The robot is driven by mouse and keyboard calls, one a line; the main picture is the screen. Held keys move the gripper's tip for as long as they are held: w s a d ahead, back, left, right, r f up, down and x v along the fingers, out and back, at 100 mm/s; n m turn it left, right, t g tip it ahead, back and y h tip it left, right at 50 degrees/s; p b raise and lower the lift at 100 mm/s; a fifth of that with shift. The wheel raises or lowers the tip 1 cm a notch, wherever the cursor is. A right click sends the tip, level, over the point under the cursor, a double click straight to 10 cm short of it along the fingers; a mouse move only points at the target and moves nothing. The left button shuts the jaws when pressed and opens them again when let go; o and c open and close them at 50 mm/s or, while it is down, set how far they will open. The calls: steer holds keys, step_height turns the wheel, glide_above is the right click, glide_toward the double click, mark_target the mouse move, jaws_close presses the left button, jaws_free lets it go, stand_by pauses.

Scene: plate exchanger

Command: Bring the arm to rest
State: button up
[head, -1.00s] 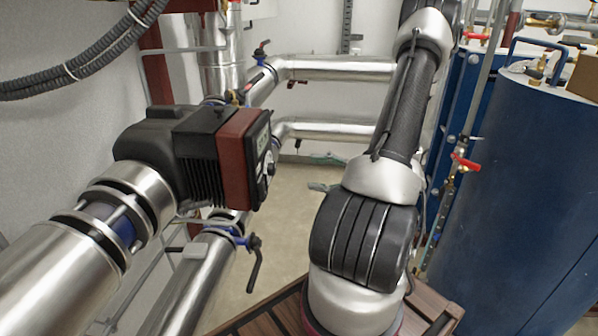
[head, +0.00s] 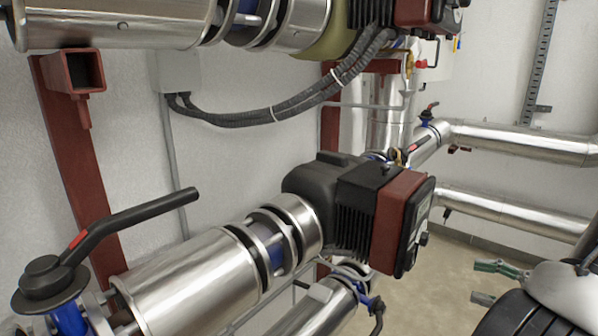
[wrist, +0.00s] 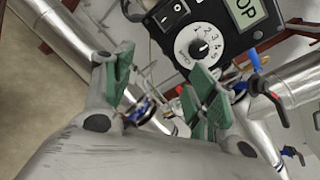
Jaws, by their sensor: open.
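My gripper (head: 482,281) shows at the lower right in the head view, its green-padded fingers pointing left over the floor. My arm is cut off by the lower right corner, so most of it is hidden. In the wrist view my gripper (wrist: 160,88) has its two green-padded fingers spread apart with nothing between them. It is open and empty. Beyond the fingers in the wrist view is a black control panel (wrist: 213,30) with a white dial and a display; contact with it does not show.
A pump with a red-and-black head (head: 395,222) sits on a silver pipe (head: 190,283) left of my gripper. A black-handled valve (head: 120,225) juts out at the lower left. More silver pipes (head: 525,140) run along the back wall. Bare floor (head: 445,270) shows near my gripper.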

steer(key=s+a+r+n+g+h, duration=0.2)
steer(key=s+r+n+g+h, duration=0.25)
steer(key=s+n+g, duration=0.45)
steer(key=w+a+r+n+t+h, duration=0.1)
steer(key=a+r+n+h, duration=0.3)
steer(key=r, duration=0.4)
steer(key=w+a+r+n+t+h, duration=0.2)
steer(key=a+r+n+h, duration=0.1)
steer(key=r+n, duration=0.3)
step_height(320, 180, up, 3)
steer(key=shift+w+a+f+h, duration=0.2)
steer(key=shift+a+h, duration=0.2)
steer(key=shift+h, duration=0.35)
